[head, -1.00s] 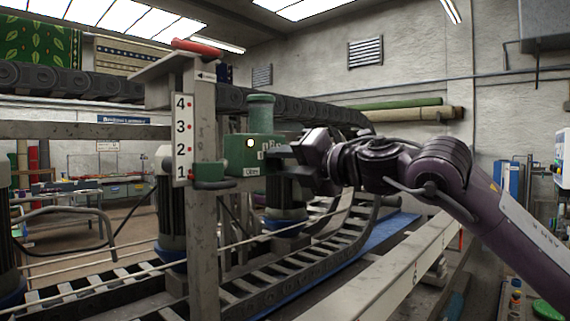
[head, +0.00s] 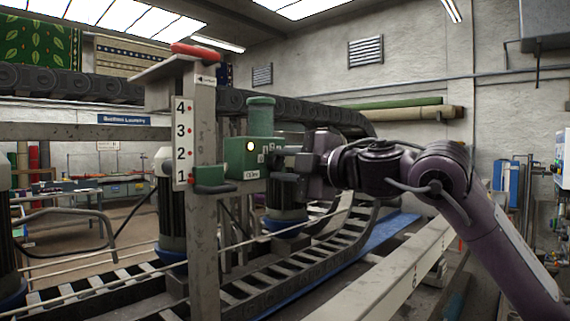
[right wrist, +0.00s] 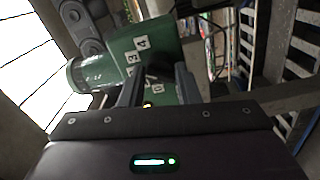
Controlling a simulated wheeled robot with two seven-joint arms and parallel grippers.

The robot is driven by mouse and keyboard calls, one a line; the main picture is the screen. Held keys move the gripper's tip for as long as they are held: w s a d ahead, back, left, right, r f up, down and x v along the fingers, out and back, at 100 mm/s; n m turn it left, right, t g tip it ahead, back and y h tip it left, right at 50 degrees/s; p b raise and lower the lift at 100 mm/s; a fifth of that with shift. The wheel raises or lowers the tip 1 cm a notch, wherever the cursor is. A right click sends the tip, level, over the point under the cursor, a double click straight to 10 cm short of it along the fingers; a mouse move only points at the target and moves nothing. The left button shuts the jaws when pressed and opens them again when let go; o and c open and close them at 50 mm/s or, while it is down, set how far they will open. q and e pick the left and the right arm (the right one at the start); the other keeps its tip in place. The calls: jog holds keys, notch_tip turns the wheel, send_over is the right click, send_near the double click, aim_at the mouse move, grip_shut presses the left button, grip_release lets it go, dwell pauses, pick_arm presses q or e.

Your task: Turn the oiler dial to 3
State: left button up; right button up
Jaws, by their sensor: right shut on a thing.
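The oiler is a green box (head: 236,152) with a green cylinder on top, a lit yellow lamp and a small label, mounted behind the grey post. My right gripper (head: 285,158) comes in from the right against the oiler's right side. In the right wrist view its two fingers (right wrist: 158,88) stand either side of the black dial (right wrist: 165,66) and are shut on it. The fingers partly hide the dial and digits, so I cannot tell its setting. My left gripper is not in view.
A grey post (head: 204,245) with a white 1-to-4 scale (head: 181,143) and a dark green handle (head: 213,180) near 1 stands left of the oiler. A chain conveyor (head: 300,262) runs below. A pale beam (head: 395,275) lies under my right arm.

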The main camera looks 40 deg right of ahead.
jog(key=shift+m, duration=0.4)
jog(key=o, duration=0.9)
jog(key=shift+o, duration=0.2)
jog(key=shift+s+f+b, duration=0.1)
jog(key=shift+s+b, duration=0.25)
jog(key=shift+b, duration=0.05)
jog(key=s+b, duration=0.4)
jog(key=s, duration=0.3)
jog(key=shift+d, duration=0.35)
